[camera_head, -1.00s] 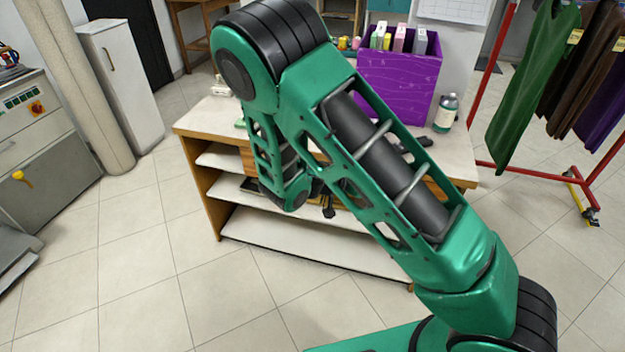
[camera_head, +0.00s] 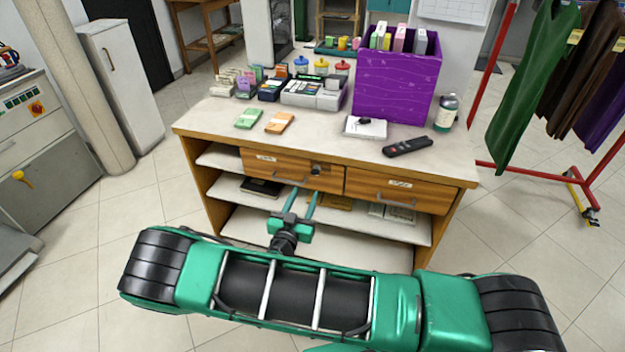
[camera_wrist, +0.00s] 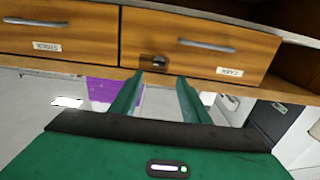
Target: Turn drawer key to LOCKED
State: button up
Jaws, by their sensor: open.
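The drawer key (camera_head: 316,168) sits in a small dark lock on the upper right part of the left wooden drawer (camera_head: 262,168). In the wrist view the key and lock (camera_wrist: 158,62) appear small and dark; which way the key points is hard to tell. My gripper (camera_head: 301,198) is open and empty, in front of and a little below that drawer. In the wrist view its two green fingers point toward the lock, with the lock roughly between the fingertips (camera_wrist: 159,80) but beyond them. The wrist view is upside down; the label on the key's drawer (camera_wrist: 229,71) seems to read CASH.
A second drawer (camera_head: 400,190), labelled STOCK, is to the right. Each drawer has a bar handle, the left one (camera_head: 290,179) close to my fingers. Open shelves (camera_head: 350,250) lie below. The countertop (camera_head: 330,145) holds a purple box (camera_head: 395,85) and a black handheld device (camera_head: 408,146).

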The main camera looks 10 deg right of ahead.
aim_at(314, 174)
jog(key=x, duration=0.9)
jog(key=shift+w+d, duration=0.15)
jog(key=shift+w, duration=0.05)
jog(key=shift+c, duration=0.7)
jog(key=c, duration=0.9)
